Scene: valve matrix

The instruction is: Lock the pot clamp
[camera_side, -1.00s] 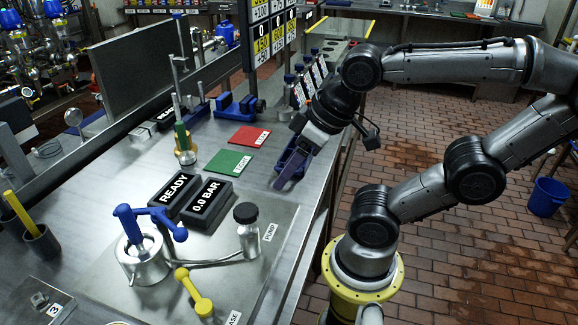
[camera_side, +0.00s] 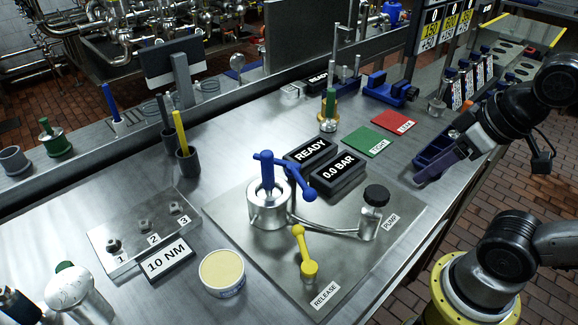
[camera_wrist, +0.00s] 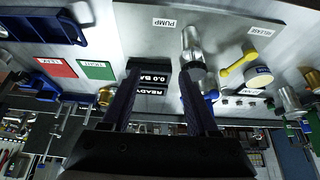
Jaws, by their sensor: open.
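The pot clamp is a steel pot (camera_side: 268,212) with an upright blue T-handle (camera_side: 267,170) and a blue side lever (camera_side: 300,186), on a metal plate left of my gripper. My gripper (camera_side: 424,178) hangs near the table's right edge, apart from the pot, with dark purple fingers pointing down and left. In the wrist view my gripper (camera_wrist: 158,75) shows two spread fingers with nothing held between them. There the pot is mostly hidden by the right finger; a bit of blue (camera_wrist: 212,96) shows beside it. Whether the clamp is locked I cannot tell.
A dark-capped pump cylinder (camera_side: 374,207) stands between the pot and my gripper. A yellow release lever (camera_side: 304,252) is in front of the pot. READY (camera_side: 311,151) and 0.0 BAR (camera_side: 338,174) displays sit behind. A blue tray (camera_side: 437,155) lies beside my fingers.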

